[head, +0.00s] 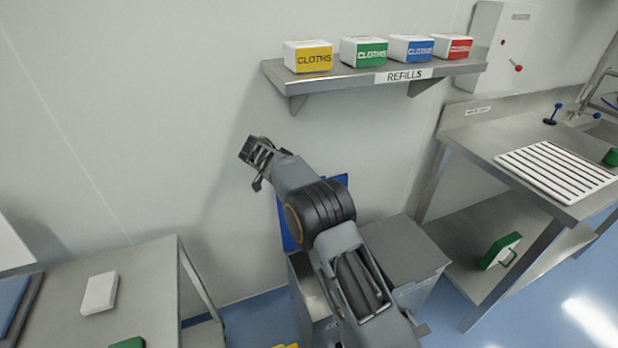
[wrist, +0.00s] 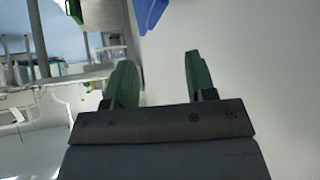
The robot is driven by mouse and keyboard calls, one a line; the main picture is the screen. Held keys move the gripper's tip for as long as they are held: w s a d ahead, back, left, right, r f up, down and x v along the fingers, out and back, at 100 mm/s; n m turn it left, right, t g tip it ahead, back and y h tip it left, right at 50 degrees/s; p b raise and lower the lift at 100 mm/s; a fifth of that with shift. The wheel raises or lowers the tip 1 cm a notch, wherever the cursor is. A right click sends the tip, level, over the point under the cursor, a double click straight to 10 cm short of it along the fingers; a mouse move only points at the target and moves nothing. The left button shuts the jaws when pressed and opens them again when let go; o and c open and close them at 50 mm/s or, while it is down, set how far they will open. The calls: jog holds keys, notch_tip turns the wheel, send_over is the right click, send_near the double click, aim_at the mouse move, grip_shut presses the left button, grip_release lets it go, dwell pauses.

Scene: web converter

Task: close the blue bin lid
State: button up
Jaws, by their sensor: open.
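The blue lid (head: 287,230) stands raised near the wall in the head view, behind my arm, which hides most of it. A blue edge (wrist: 149,12), likely the same lid, shows at the top of the wrist view. My gripper (head: 258,163) is open and empty, up and to the left of the lid, near the wall. Its two green fingers (wrist: 160,80) are apart in the wrist view, with nothing between them.
A shelf (head: 345,83) with several cloth boxes hangs above and right of my gripper. A steel table (head: 140,290) with a white block (head: 99,293) stands at lower left. A sink bench (head: 480,140) is at right. The wall left of my gripper is bare.

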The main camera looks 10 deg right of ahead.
jog(key=p+x, duration=0.1)
jog(key=x, duration=1)
jog(key=shift+d, duration=0.15)
grip_shut()
